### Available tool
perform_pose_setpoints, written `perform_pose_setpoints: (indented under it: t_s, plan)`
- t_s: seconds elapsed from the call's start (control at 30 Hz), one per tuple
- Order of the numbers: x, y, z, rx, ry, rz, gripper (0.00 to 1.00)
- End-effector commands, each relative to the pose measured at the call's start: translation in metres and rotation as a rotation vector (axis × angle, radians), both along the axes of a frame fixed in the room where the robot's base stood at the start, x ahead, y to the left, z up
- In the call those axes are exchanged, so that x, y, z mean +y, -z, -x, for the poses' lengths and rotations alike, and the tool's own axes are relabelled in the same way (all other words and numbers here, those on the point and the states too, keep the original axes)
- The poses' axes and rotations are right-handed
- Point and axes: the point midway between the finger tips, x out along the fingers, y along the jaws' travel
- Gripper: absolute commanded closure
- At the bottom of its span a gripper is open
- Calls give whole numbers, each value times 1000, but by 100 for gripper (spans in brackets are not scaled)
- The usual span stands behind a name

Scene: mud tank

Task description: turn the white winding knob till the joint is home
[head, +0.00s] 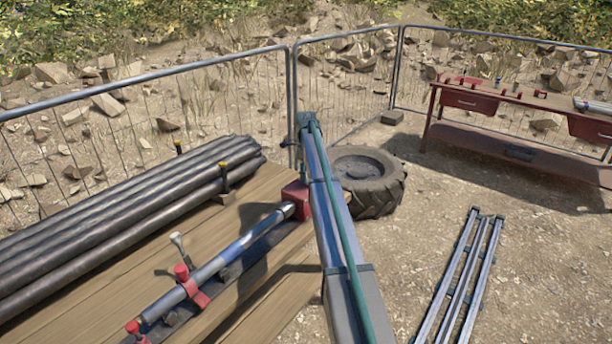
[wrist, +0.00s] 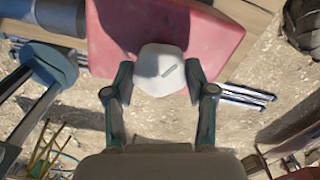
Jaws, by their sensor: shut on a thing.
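The white winding knob (wrist: 162,70) is in the middle of the wrist view, on the face of a red block (wrist: 215,35). It has a rounded outline and a small grey mark. My gripper (wrist: 160,82) has one finger on each side of the knob and is shut on it. In the head view the red block (head: 296,199) sits at the far end of a grey pipe (head: 235,249), which lies in red clamps (head: 192,287) on a wooden bench. My arm hides the knob and my gripper there. The state of the joint cannot be told.
Several dark pipes (head: 120,195) are stacked on the bench (head: 90,290) at left. A tyre (head: 368,180) lies behind my arm. Metal rails (head: 462,280) lie on the ground at right. A red-drawered workbench (head: 520,110) stands by the mesh fence (head: 345,90).

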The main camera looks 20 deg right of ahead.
Motion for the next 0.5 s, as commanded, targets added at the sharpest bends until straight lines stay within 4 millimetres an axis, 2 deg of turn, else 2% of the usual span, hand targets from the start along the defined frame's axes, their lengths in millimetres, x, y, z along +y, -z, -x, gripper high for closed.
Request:
perform_pose_setpoints:
  t_s: [0.2,0.5]
  plan:
    - [-1,-1,-1,-1,137,1,79]
    - [-1,-1,-1,-1,229,1,79]
